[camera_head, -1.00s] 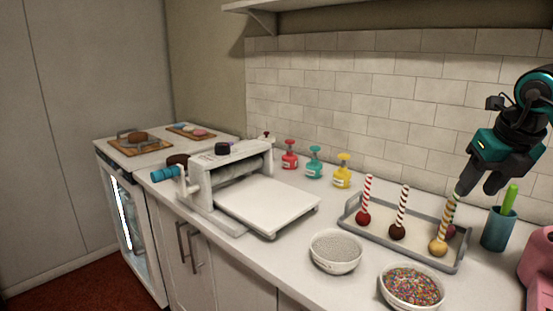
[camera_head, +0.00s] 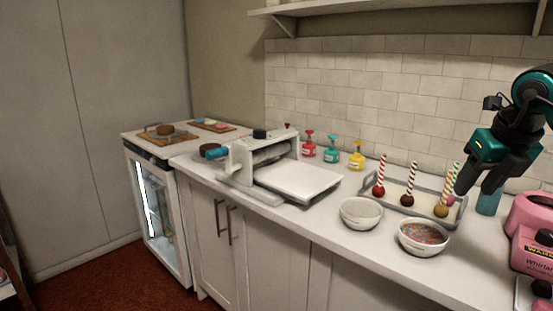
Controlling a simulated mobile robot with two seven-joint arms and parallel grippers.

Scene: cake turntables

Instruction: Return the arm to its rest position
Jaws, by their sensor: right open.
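My right gripper (camera_head: 474,188), black with a teal wrist, hangs fingers down at the right side of the head view. It is open, and no object shows between its fingers. In the picture it overlaps the area just right of the striped-stick cake pops (camera_head: 441,211) and in front of the blue cup (camera_head: 488,201), partly hiding the cup. Its exact distance from them cannot be told. My left gripper is not in view.
A grey-rimmed tray (camera_head: 366,197) holds cake pops. Two bowls, one pale (camera_head: 361,213) and one with sprinkles (camera_head: 423,238), stand before it. A white sheeter (camera_head: 298,181) is left, a pink mixer (camera_head: 530,214) right. A shelf (camera_head: 400,6) runs above. The floor (camera_head: 110,285) shows front left.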

